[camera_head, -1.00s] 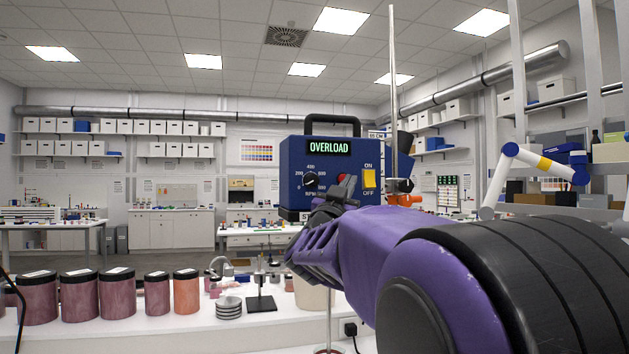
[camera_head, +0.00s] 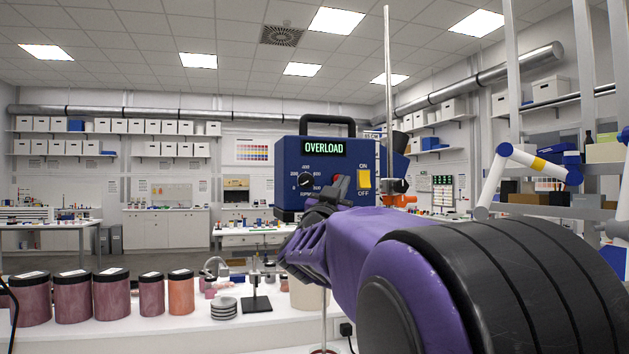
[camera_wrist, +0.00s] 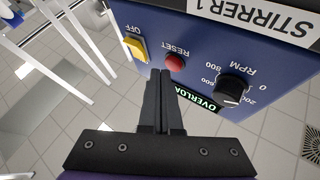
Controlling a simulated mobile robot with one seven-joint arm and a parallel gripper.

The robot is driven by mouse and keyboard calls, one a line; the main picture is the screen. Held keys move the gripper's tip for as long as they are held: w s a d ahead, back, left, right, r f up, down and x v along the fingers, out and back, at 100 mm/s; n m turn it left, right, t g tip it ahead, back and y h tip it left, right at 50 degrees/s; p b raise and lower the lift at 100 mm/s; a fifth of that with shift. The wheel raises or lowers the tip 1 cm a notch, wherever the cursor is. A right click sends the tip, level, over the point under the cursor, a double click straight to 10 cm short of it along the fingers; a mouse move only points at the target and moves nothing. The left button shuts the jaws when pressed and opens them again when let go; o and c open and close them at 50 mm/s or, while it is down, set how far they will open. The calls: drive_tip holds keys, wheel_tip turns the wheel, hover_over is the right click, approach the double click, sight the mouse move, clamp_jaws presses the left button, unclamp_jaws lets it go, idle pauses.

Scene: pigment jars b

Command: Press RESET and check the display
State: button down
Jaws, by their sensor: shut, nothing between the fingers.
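The dark blue stirrer box (camera_head: 290,160) has a black top handle and a lit display (camera_head: 324,148) reading OVERLOAD in green. The red RESET button (camera_head: 337,179) is partly covered by my gripper (camera_head: 343,178) in the head view. The wrist view shows the panel upside down. There the RESET button (camera_wrist: 174,63) is round and red, close to the tips of my shut, empty gripper (camera_wrist: 163,72). I cannot tell whether they touch. The fingers hide part of the display (camera_wrist: 198,102). The yellow ON/OFF switch (camera_head: 364,179) and black RPM knob (camera_head: 306,181) flank the button.
Several pigment jars (camera_head: 111,295) stand on the white bench at left. A stack of grey dishes (camera_head: 224,308) and a small stand (camera_head: 256,302) are nearer the middle. A vertical metal rod (camera_head: 388,90) stands right of the box.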

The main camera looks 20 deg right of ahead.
drive_tip(key=shift+w, duration=0.5)
idle(0.6)
drive_tip(key=shift+s, duration=0.1)
drive_tip(key=shift+s+b, duration=0.4)
drive_tip(key=shift+s, duration=0.45)
drive_tip(key=s+b, duration=0.2)
drive_tip(key=s, duration=0.4)
idle(0.5)
